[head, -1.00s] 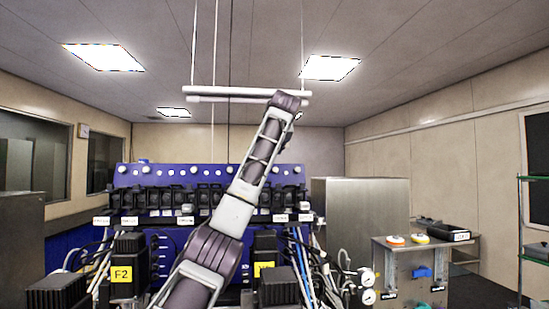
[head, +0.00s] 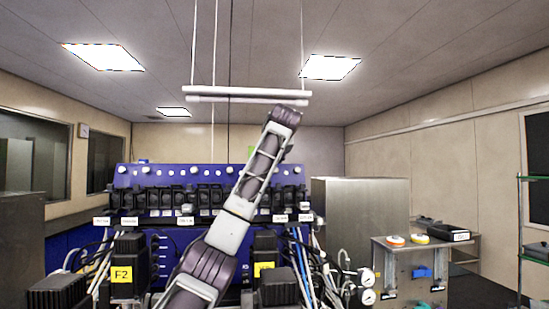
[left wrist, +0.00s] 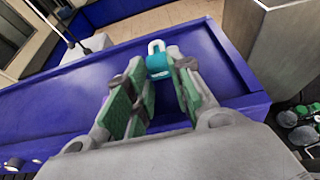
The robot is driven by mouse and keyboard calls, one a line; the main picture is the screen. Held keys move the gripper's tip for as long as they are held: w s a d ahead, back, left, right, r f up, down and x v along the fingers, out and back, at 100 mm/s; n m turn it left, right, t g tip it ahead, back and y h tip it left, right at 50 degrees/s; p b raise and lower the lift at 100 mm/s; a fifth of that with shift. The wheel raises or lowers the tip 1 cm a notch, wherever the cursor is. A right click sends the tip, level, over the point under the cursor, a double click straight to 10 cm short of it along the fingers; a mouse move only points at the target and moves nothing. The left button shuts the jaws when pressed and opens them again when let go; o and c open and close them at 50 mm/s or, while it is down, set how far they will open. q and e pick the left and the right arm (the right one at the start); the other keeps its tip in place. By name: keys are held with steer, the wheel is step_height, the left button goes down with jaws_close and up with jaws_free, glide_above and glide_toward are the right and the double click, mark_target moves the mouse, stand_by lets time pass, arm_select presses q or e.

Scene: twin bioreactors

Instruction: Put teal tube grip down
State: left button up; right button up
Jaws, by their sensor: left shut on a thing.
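The teal tube grip (left wrist: 158,66), with a white loop at its far end, is between the green-padded fingers of my left gripper (left wrist: 160,84) in the left wrist view. The gripper is shut on it, over the blue top of the cabinet (left wrist: 62,100). I cannot tell whether the grip touches that surface. In the head view my left arm rises across the middle, in front of the blue cabinet (head: 140,180). Its gripper and the teal grip cannot be made out there. My right gripper is in neither view.
A white horizontal bar (head: 247,92) hangs from the ceiling above my arm. A steel cabinet (head: 365,210) stands to the right of the blue one. A steel cart (head: 410,262) with gauges and small items is farther right. Cables crowd the blue cabinet's front.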

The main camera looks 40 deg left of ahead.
arm_select(q)
steer(key=shift+f, duration=0.45)
steer(key=shift+w+f+b, duration=0.1)
steer(key=shift+f+b, duration=0.2)
steer(key=shift+f, duration=0.15)
steer(key=o, duration=0.8)
steer(key=shift+o, duration=0.7)
steer(key=shift+w+d+f, duration=0.1)
steer(key=shift+w+d, duration=0.1)
steer(key=shift+s+r, duration=0.1)
steer(key=shift+r, duration=0.1)
steer(key=shift+s+a+r+p, duration=0.1)
steer(key=shift+r+p, duration=0.2)
steer(key=shift+r, duration=0.2)
steer(key=b+v, duration=0.3)
steer(key=v, duration=0.9)
steer(key=shift+r, duration=0.4)
